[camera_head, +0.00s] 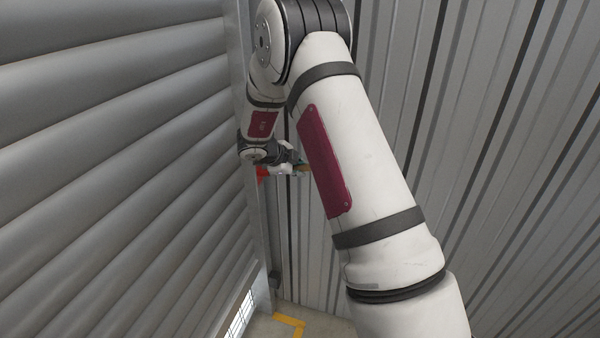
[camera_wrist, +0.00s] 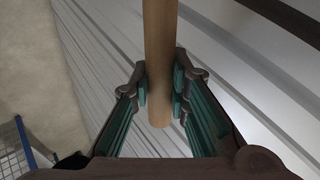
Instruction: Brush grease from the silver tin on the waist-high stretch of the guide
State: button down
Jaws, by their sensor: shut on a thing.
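My gripper (camera_wrist: 160,88) is shut on a round wooden handle (camera_wrist: 160,40), which looks like the brush's. The handle runs out of the top of the wrist view, so its brush end is hidden. In the head view my gripper (camera_head: 288,163) is small and partly behind my arm, close to the upright guide (camera_head: 264,230) at the shutter's edge. A small red patch (camera_head: 262,172) shows between gripper and guide; I cannot tell what it is or whether it touches the guide. The silver tin is not in either view.
The grey roller shutter (camera_head: 110,170) fills the left, and a ribbed metal wall (camera_head: 500,120) stands behind and to the right. The floor (camera_head: 262,326) has a yellow marking (camera_head: 290,321). A blue-edged wire mesh thing (camera_wrist: 20,145) stands at the wrist view's lower left.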

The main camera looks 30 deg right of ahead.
jog(key=shift+r+p, duration=0.65)
jog(key=shift+r, duration=1.2)
jog(key=shift+f+b, duration=1.15)
jog(key=shift+f, duration=1.9)
jog(key=shift+r+p, duration=1.2)
jog(key=shift+r, duration=1.85)
jog(key=shift+w+f+b, duration=0.1)
jog(key=shift+f+b, duration=0.5)
jog(key=shift+f, duration=0.95)
notch_tip(320, 180, down, 3)
jog(key=shift+b, duration=0.55)
jog(key=shift+s+d, duration=0.1)
jog(key=shift+s, duration=0.1)
